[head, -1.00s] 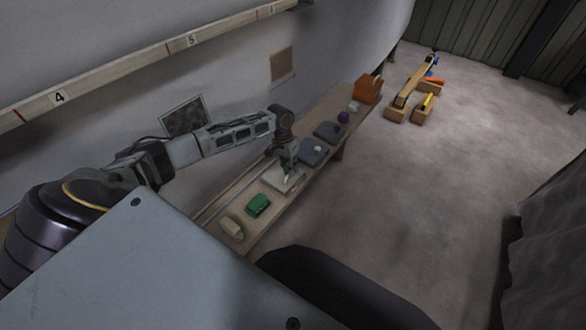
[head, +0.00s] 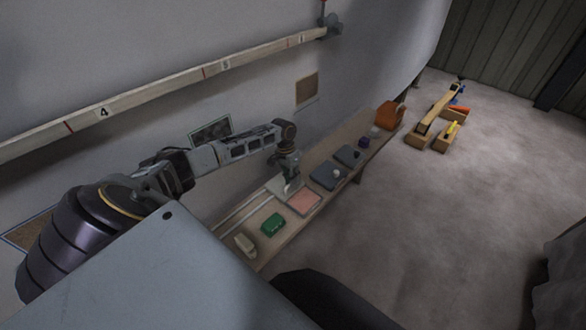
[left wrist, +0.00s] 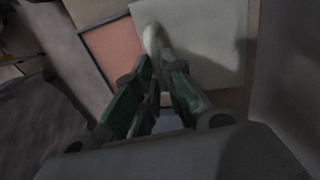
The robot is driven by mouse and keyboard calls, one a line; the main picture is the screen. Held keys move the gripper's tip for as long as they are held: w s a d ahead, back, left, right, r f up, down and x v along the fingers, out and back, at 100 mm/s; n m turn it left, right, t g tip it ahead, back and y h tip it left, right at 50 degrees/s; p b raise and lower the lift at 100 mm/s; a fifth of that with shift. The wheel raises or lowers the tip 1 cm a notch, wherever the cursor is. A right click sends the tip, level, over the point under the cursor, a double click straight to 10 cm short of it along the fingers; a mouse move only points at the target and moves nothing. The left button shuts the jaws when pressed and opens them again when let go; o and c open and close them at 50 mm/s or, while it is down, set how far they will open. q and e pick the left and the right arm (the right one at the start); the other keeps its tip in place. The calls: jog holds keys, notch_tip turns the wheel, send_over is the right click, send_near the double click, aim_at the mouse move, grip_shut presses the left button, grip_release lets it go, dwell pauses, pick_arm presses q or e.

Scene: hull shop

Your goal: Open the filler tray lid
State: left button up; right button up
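The filler tray (head: 304,203) is on the long bench by the wall, with a pink surface showing inside its thin dark rim. The pink area also shows in the left wrist view (left wrist: 113,47). Its pale flat lid (head: 279,185) is beside the opening on the wall side, and fills the upper middle of the left wrist view (left wrist: 208,42). My left gripper (head: 290,185) is over the lid. Its fingers come together on a pale rounded knob (left wrist: 151,38), partly hidden by them. My right gripper is out of view.
On the bench, a green box (head: 272,224) and a cream block (head: 245,244) are nearer. Two dark lidded trays (head: 328,177) (head: 347,155), a purple item (head: 364,142) and an orange box (head: 389,115) are farther along.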

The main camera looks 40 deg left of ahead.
pick_arm(q)
jog(key=o, duration=0.4)
jog(key=shift+r, duration=0.15)
notch_tip(320, 180, up, 12)
jog(key=a, duration=0.2)
jog(key=shift+a+f, duration=0.15)
jog(key=shift+f, duration=0.1)
dwell(0.3)
jog(key=shift+f, duration=0.1)
dwell(0.5)
